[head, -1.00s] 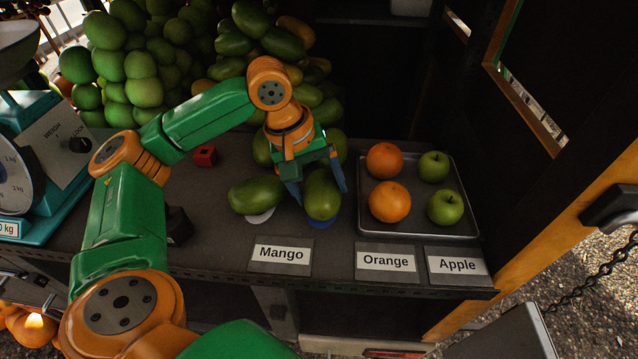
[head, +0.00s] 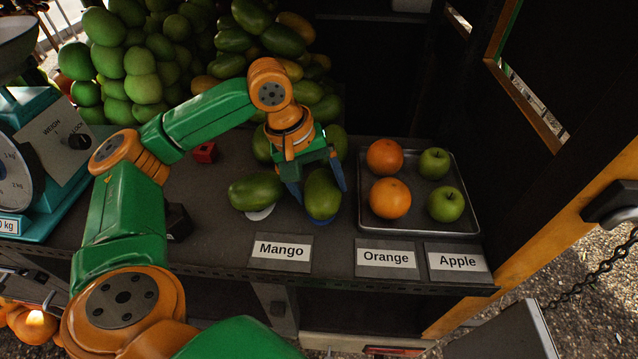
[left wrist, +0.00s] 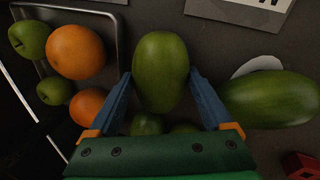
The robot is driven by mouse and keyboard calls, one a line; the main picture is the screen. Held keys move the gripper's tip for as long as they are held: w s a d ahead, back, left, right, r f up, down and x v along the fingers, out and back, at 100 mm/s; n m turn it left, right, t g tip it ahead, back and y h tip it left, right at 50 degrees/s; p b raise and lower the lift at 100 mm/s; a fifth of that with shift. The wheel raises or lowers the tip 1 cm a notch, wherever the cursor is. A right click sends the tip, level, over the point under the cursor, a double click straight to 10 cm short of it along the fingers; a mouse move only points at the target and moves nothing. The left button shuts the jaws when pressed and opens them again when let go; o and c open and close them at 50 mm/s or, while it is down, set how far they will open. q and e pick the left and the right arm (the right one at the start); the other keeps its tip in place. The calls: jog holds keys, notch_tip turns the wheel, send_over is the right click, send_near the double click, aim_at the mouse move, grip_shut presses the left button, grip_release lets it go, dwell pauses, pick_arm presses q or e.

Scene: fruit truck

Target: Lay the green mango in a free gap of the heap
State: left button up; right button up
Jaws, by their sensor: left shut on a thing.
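A green mango (head: 322,198) sits at the front of the dark counter behind the Mango card, over a small blue disc. My left gripper (head: 320,191) reaches down from above with its blue fingers on either side of this mango, shut on it. In the left wrist view the held mango (left wrist: 160,78) fills the space between the fingers. A second green mango (head: 256,192) lies just left of it on a pale disc. The heap of mangoes (head: 262,42) rises at the back of the counter, partly hidden behind my left arm. My right gripper is out of view.
A metal tray (head: 420,227) with two oranges and two green apples stands to the right. A small red block (head: 204,153) lies left of the gripper. A teal scale (head: 50,140) stands far left. Name cards (head: 281,253) line the front edge.

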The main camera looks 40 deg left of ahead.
pick_arm(q)
jog(key=shift+f, duration=0.2)
jog(key=o, duration=0.8)
jog(key=shift+c, duration=0.2)
jog(key=shift+r, duration=3)
